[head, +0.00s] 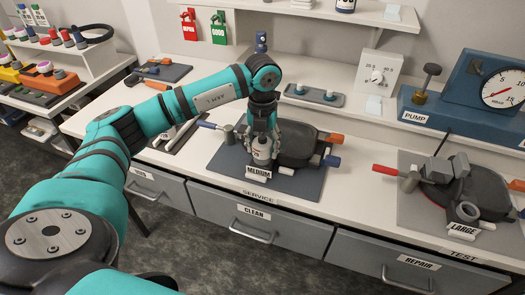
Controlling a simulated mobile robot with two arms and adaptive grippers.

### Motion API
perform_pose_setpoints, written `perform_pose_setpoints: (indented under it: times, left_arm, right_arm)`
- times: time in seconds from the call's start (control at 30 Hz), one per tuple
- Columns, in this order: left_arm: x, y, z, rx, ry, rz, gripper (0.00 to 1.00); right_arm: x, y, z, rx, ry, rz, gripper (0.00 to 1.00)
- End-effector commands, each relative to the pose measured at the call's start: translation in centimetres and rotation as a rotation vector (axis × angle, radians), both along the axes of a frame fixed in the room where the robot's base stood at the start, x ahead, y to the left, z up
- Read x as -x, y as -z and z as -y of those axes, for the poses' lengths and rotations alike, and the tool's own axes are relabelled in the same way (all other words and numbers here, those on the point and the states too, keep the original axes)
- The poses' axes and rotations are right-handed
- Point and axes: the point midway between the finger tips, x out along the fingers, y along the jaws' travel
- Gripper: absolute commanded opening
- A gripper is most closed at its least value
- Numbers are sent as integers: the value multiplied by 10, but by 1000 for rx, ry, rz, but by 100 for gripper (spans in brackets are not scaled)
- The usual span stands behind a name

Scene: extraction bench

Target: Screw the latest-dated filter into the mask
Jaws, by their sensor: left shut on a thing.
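My left gripper (262,133) reaches down over the service mat and is shut on a pale grey canister (262,153), which looks like a filter. A dark mask-like piece (297,146) lies on the mat just right of the canister, with an orange and a blue grip on its right side. I cannot tell whether the canister touches or is seated in it. Any date on the canister is too small to read. A second dark mask-like piece (467,190) lies on the mat marked LARGE at the right. My right gripper is not in view.
The dark service mat (226,168) carries a MEDIUM label. A blue pump with a dial (470,90) stands at back right. A white card with a knob (379,75) stands behind. Drawers (255,220) front the bench.

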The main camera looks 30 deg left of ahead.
Motion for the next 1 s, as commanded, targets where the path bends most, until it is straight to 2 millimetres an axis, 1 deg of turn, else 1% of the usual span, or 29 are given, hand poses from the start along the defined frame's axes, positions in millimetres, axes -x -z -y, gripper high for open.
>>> perform_pose_setpoints:
  times: [0.03,0.2,0.33,0.4,0.47,0.67,0.7,0.87,0.9,1.0]
  left_arm:
    - [0,2,1,2,88,1,12]
    - [0,2,1,3,393,1,12]
    - [1,2,1,2,584,-1,12]
    - [1,1,1,3,645,-2,13]
    - [1,1,2,3,671,-1,13]
    - [0,0,2,3,677,1,12]
    - [0,0,2,3,676,1,53]
    - [0,0,1,2,674,1,74]
    - [0,0,1,2,673,0,77]
    - [0,0,1,1,672,0,77]
  right_arm:
    - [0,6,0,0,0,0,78]
    - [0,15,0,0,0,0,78]
    - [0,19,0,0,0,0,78]
    - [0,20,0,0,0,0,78]
    - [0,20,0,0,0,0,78]
    - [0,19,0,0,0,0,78]
    - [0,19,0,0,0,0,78]
    - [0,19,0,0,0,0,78]
    - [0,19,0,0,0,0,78]
    - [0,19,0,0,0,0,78]
